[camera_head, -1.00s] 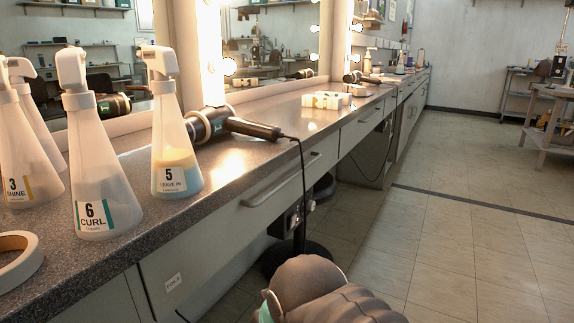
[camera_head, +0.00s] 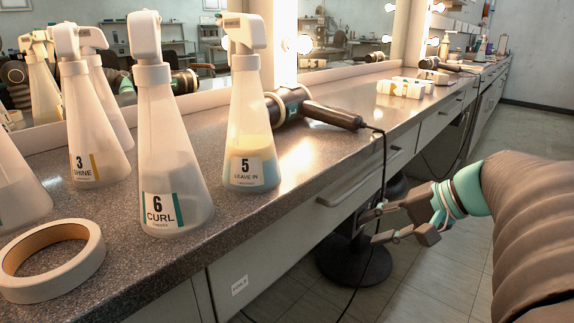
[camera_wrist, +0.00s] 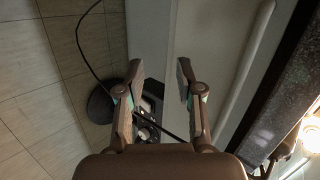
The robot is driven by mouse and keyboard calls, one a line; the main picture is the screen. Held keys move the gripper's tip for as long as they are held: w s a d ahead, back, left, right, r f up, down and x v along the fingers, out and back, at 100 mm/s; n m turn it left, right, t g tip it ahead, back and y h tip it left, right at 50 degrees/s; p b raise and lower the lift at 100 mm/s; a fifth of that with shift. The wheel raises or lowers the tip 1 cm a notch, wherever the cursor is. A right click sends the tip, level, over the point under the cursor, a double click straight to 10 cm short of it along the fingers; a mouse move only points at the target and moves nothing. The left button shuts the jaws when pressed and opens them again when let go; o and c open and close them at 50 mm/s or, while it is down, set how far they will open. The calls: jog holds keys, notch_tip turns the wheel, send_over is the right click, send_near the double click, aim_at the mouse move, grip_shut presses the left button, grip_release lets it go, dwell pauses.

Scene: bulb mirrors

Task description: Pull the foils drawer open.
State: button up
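A grey drawer front (camera_head: 290,240) under the counter carries a small white label (camera_head: 240,285) at its lower left. The print is too small to read surely. Its long bar handle (camera_head: 352,193) runs along the upper part, and the drawer looks shut. My gripper (camera_head: 375,225) is open and empty in front of the drawer's right part, below and apart from the handle. In the wrist view, my two fingers (camera_wrist: 159,70) are spread, with the handle bar (camera_wrist: 245,75) to their right and the pale drawer front (camera_wrist: 205,40) behind it.
The speckled counter (camera_head: 300,165) holds spray bottles (camera_head: 165,150), a tape roll (camera_head: 50,262) and a hair dryer (camera_head: 320,112). The dryer's black cord (camera_head: 383,160) hangs over the counter edge near my gripper. A round dark stool base (camera_head: 350,265) stands on the floor below.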

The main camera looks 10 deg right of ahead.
jog(key=d+r+m+t+y, duration=0.2)
jog(key=d+r+t, duration=0.5)
jog(key=d, duration=0.7)
jog(key=w+a+f+g+b, duration=0.1)
jog(key=w+a, duration=0.7)
jog(key=w, duration=0.2)
jog(key=shift+w+a, duration=0.2)
jog(key=shift+f, duration=0.1)
grip_shut()
